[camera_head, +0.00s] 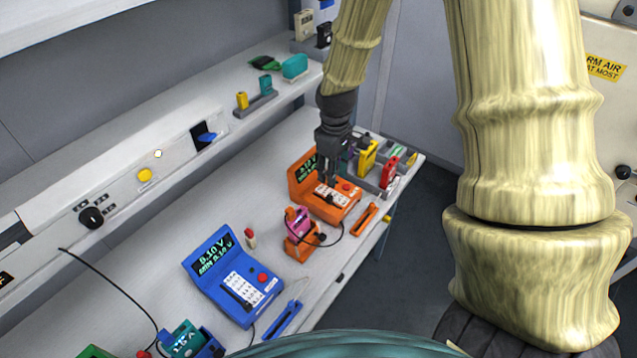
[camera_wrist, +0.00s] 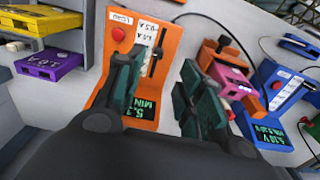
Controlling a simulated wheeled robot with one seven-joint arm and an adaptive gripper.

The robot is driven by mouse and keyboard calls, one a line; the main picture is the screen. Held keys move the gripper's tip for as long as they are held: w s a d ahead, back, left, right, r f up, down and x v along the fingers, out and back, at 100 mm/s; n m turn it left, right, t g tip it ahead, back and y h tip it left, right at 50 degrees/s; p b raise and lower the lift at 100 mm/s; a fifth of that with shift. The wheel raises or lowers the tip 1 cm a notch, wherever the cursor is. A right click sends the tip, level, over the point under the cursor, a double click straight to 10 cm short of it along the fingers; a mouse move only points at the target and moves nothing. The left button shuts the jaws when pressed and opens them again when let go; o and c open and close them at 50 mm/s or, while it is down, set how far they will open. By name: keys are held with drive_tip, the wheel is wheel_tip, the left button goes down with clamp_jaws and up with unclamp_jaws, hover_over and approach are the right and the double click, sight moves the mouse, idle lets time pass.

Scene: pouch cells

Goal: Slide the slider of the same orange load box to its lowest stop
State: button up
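The orange load box (camera_head: 349,203) stands on the bench with its screen at the back and a red button and white label on its sloped face. In the wrist view the same orange load box (camera_wrist: 172,35) appears upside down, with its screen partly covered by a finger. Its slider (camera_wrist: 157,56) shows as a dark piece on a narrow slot beside the label. My gripper (camera_head: 328,181) is over the box's face. In the wrist view my gripper (camera_wrist: 163,65) has its fingers apart, one either side of the slider; contact cannot be told.
A pink cell (camera_head: 296,219) sits in an orange holder (camera_head: 299,248) just left of the box, with a cable. A blue load box (camera_head: 213,267) stands farther left. Yellow (camera_head: 367,157) and red (camera_head: 388,172) cells stand in a rack at right. An orange bar (camera_head: 364,219) lies in front.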

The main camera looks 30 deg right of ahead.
sight(329, 196)
drive_tip(key=shift+w+f+p, duration=0.25)
drive_tip(key=shift+f+p, duration=0.05)
drive_tip(key=shift+f, duration=0.45)
drive_tip(key=shift+w+a+f+p, duration=0.1)
drive_tip(key=shift+f+p, duration=0.55)
drive_tip(key=shift+f, duration=1.65)
drive_tip(key=shift+w+f+p, duration=0.1)
drive_tip(key=shift+f+p, duration=0.5)
drive_tip(key=shift+f, duration=1.7)
drive_tip(key=shift+c, duration=0.5)
clamp_jaws()
